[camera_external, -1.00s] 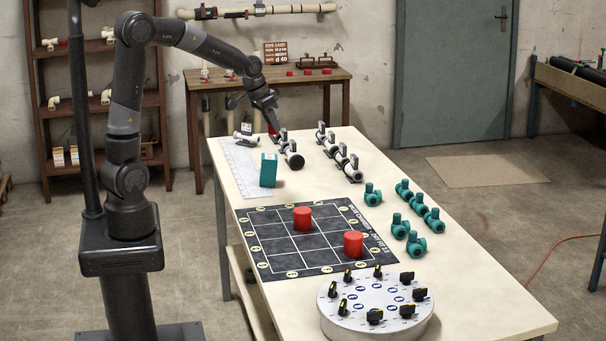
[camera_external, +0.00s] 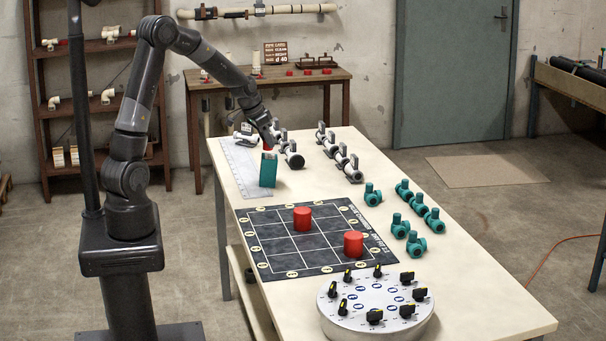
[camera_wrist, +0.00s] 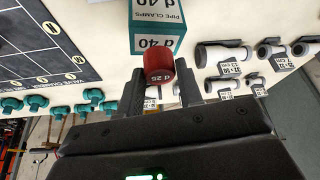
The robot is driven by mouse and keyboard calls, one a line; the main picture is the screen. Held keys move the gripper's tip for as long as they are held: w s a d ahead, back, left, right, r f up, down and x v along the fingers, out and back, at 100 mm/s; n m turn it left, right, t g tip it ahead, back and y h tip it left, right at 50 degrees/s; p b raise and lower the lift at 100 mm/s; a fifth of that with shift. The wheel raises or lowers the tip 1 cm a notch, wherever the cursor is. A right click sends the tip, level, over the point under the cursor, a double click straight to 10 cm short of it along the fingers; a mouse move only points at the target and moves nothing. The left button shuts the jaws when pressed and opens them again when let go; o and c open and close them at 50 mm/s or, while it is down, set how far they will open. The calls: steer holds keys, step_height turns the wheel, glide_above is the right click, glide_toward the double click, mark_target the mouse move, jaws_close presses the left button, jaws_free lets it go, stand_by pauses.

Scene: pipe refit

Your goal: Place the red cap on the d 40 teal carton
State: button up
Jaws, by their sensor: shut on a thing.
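The teal carton (camera_external: 267,172) stands upright on the table, left of the pipe fittings. In the wrist view the carton (camera_wrist: 158,14) reads "PIPE CLAMPS" and "d 40". My gripper (camera_external: 269,143) is shut on a small red cap (camera_wrist: 158,62), and the cap's side label looks like "d 25". In the external view the cap (camera_external: 268,148) appears just above the carton's top. Whether it touches the carton is not clear. The wrist view shows the cap overlapping the carton's near edge.
Several white-and-grey pipe pieces (camera_external: 293,159) lie to the right of the carton. Two red cylinders (camera_external: 302,218) stand on the dark grid mat (camera_external: 277,245). Teal valves (camera_external: 417,244) and a round dial plate (camera_external: 376,305) are farther forward. The table is clear between carton and mat.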

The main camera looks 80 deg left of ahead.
steer(key=shift+f, duration=0.7)
steer(key=shift+f, duration=0.1)
steer(key=shift+f, duration=0.35)
steer(key=o, duration=0.9)
steer(key=shift+o, duration=0.2)
steer(key=shift+r, duration=0.5)
steer(key=v, duration=1.2)
